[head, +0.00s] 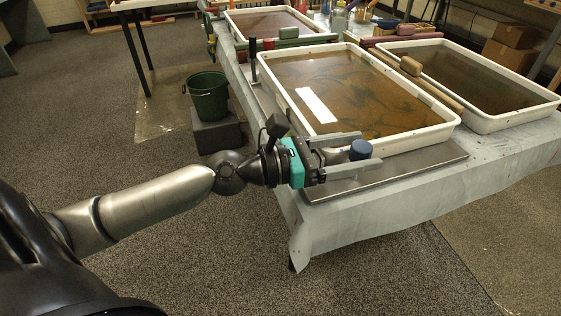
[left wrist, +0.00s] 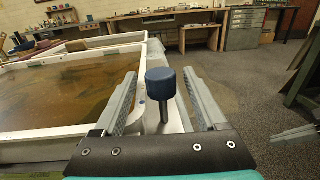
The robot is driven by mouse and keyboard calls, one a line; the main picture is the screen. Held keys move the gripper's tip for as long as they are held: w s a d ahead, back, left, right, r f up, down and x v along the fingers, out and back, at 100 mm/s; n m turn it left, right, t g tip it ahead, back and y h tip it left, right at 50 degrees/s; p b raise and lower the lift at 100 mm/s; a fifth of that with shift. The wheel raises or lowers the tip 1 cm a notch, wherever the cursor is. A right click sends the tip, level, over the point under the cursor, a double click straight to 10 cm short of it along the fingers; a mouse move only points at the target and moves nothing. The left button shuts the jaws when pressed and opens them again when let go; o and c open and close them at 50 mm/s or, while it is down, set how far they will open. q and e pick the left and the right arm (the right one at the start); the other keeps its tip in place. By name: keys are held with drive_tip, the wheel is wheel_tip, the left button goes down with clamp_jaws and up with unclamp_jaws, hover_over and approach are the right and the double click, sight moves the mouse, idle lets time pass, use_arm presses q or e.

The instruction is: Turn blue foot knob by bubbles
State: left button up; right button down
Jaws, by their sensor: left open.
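The blue foot knob (head: 360,150) stands at the front corner of the metal plate under the nearest white tray (head: 440,133). In the left wrist view the knob (left wrist: 161,83) is a dark blue cap on a thin metal stem. My left gripper (head: 364,150) is open, with one finger on each side of the knob. In the left wrist view its fingers (left wrist: 160,88) stand apart, with gaps between them and the knob. The tray holds brown liquid with dark swirls and a white strip. I cannot make out bubbles.
A second white tray (head: 548,100) stands to the right and a third (head: 236,35) behind, on the same cloth-covered table (head: 400,195). A green bucket (head: 208,96) sits on a dark block left of the table. The floor in front is clear.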

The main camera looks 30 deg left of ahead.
sight(352, 153)
use_arm(q)
drive_tip(key=shift+s+a+f+b, duration=0.15)
drive_tip(key=shift+s+a+b, duration=0.2)
drive_tip(key=shift+s, duration=0.2)
drive_tip(key=shift+v, duration=0.8)
drive_tip(key=shift+b+v, duration=0.45)
drive_tip(key=shift+v, duration=0.4)
drive_tip(key=shift+s+a, duration=0.25)
drive_tip(key=shift+a, duration=0.05)
drive_tip(key=p+v, duration=0.1)
drive_tip(key=v, duration=0.8)
drive_tip(key=shift+p, duration=0.3)
use_arm(e)
drive_tip(key=shift+w+a+t, duration=0.2)
drive_tip(key=shift+w+t, duration=0.05)
drive_tip(key=shift+t, duration=0.05)
